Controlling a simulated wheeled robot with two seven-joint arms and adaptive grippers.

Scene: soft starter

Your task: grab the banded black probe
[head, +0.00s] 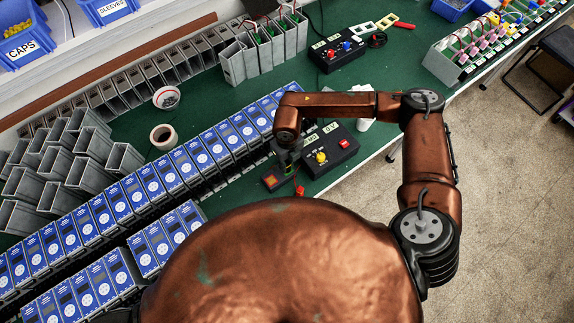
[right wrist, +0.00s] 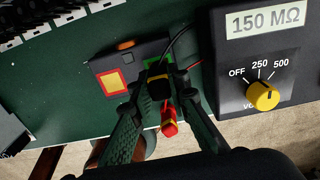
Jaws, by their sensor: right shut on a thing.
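The banded black probe (right wrist: 158,82) shows in the right wrist view as a short dark body with a yellow band, a dark cable running up from it. My right gripper (right wrist: 159,88) is shut on it, one finger on each side, and the fingers hide part of it. In the head view my right gripper (head: 287,158) points down at the green bench, just left of a black tester, and the probe is too small to make out. A red piece with a yellow band (right wrist: 169,120) shows just below the probe between the fingers. My left gripper is not in view.
The black tester (right wrist: 232,95) with a yellow knob stands right of the gripper. A dark device with an orange-red screen (right wrist: 112,82) lies to its left. Rows of blue-faced units (head: 190,160) run along the bench. Another black tester (head: 338,50) stands farther back.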

